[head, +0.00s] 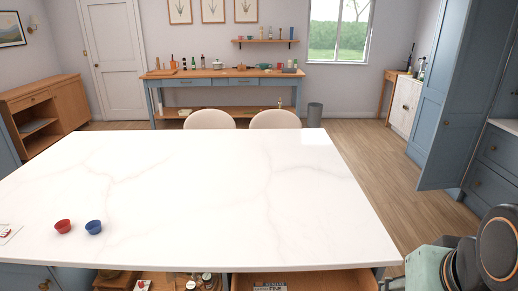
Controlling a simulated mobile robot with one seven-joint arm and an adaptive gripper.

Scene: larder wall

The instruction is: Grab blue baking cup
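The blue baking cup (94,228) stands upright on the white marble countertop (220,190), near its front left. A red baking cup (63,227) stands just to its left, a small gap apart. Part of my arm shows at the lower right, far from both cups. My gripper's fingers are not in the frame.
A card (7,232) lies at the countertop's left edge. Below the front edge, an open drawer (305,281) and shelf items show. Two chairs (275,119) stand behind the countertop. An open blue cabinet door (447,110) is at right. The countertop is mostly clear.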

